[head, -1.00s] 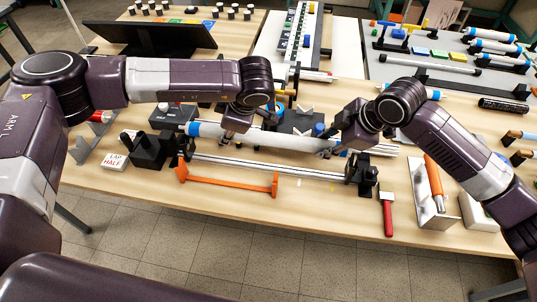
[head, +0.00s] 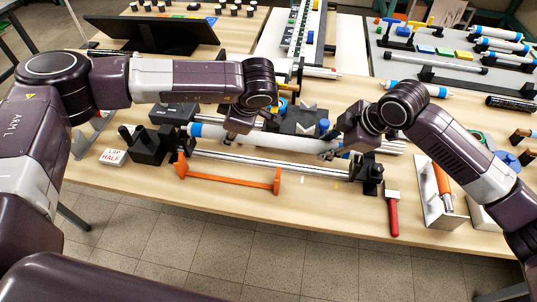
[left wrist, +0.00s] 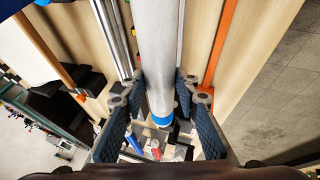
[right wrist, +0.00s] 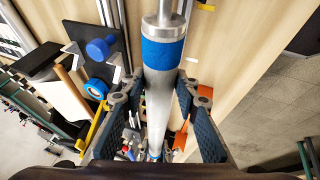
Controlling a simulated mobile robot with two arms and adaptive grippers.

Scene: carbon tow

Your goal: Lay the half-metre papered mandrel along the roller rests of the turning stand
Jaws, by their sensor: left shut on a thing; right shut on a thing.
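The papered mandrel (head: 285,140) is a long pale tube with blue bands near its ends. It lies nearly level across the middle of the head view. My left gripper (head: 236,134) is shut on it toward its left end, and my right gripper (head: 332,150) toward its right end. The left wrist view shows the tube (left wrist: 157,50) between the jaws; the right wrist view shows its blue band (right wrist: 163,53) and metal end. The turning stand has black end blocks (head: 150,146) and silver rails (head: 270,164). I cannot make out the roller rests or the mandrel's exact height above them.
An orange bracket (head: 230,181) lies at the front of the stand. A LAP HALF sign (head: 113,156) stands at the left. A black block (head: 312,120) sits behind the mandrel.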

